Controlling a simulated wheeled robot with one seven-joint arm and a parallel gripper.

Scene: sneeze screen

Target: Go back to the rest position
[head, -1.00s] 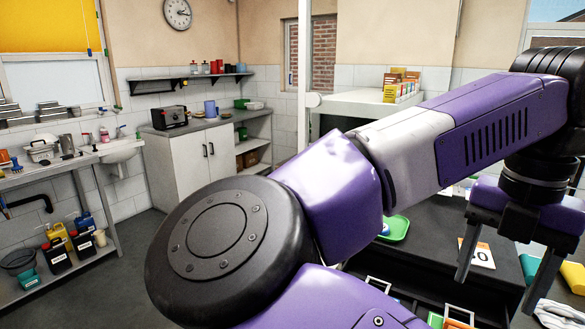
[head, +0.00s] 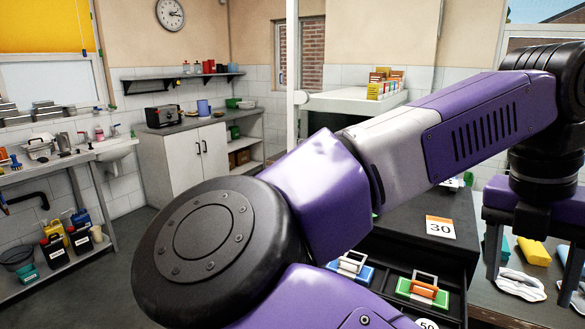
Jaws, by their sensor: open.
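My gripper (head: 531,288) hangs at the right edge, fingers pointing down and wide apart. It is open, with nothing seen between the fingers. My purple and grey arm is bent across the middle and hides much of the scene. Behind and below the gripper, a white cloth (head: 522,284) lies on a grey surface. I cannot tell how high the fingers are above it.
A dark counter (head: 400,228) with a "30" card (head: 440,228) stands left of the gripper. Below it, an open drawer holds a blue item (head: 352,268) and a green item (head: 424,290). A yellow block (head: 534,252) lies behind the fingers. Open floor (head: 100,275) shows left.

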